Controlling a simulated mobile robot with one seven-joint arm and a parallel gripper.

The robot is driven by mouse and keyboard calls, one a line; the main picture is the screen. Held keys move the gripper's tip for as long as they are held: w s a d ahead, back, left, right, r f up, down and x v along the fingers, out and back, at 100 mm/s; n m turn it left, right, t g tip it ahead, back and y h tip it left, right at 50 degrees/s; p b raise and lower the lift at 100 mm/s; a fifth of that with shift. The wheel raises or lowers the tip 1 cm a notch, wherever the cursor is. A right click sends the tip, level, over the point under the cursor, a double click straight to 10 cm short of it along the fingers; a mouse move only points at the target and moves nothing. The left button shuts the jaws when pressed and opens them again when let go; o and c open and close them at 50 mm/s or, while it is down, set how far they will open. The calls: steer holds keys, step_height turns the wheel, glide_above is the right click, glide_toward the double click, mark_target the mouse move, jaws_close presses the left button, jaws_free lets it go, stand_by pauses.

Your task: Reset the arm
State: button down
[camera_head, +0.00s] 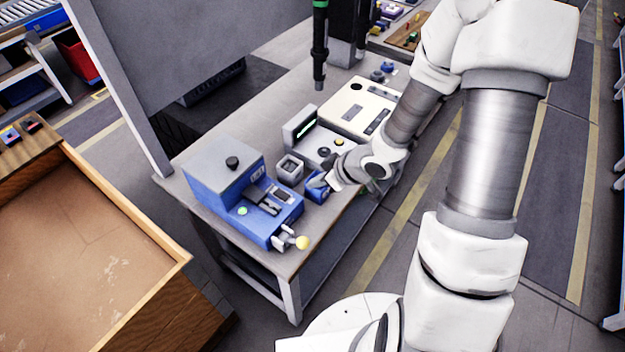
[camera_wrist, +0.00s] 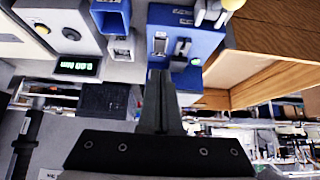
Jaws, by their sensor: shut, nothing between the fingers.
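My arm comes down from the upper right in the head view, and my gripper (camera_head: 331,178) is low over the front part of the workbench. A small blue holder (camera_head: 317,186) is right beside its tip; whether they touch is unclear. In the wrist view my gripper's fingers (camera_wrist: 159,75) are together, with nothing between them. They point toward the blue machine (camera_wrist: 183,45), which in the head view has a grey top and a yellow-tipped handle.
The workbench (camera_head: 278,100) also holds a small grey open box (camera_head: 290,168), a unit with a green display (camera_head: 306,128) and a cream control box (camera_head: 362,108). A black screwdriver (camera_head: 319,45) hangs above it. A large wooden bin (camera_head: 80,230) stands at left.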

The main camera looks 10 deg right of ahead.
stand_by(0.4)
steer(key=s+d+r+m+t+h, duration=0.1)
steer(key=d+r+m+h, duration=0.1)
steer(key=d+r+h, duration=0.45)
steer(key=s+d+r+m+h, duration=0.1)
steer(key=d+r+m, duration=0.15)
steer(key=r, duration=0.75)
steer(key=s+a+r+m+y, duration=0.1)
steer(key=s+a+r+m, duration=0.1)
steer(key=s+r, duration=0.3)
steer(key=s+a+r+m+y+b, duration=0.1)
steer(key=s+r, duration=0.3)
steer(key=s, duration=0.7)
steer(key=shift+s+a+r+m+g+b, duration=0.2)
steer(key=shift+a+r+m+g+b, duration=0.15)
steer(key=shift+a+m, duration=0.3)
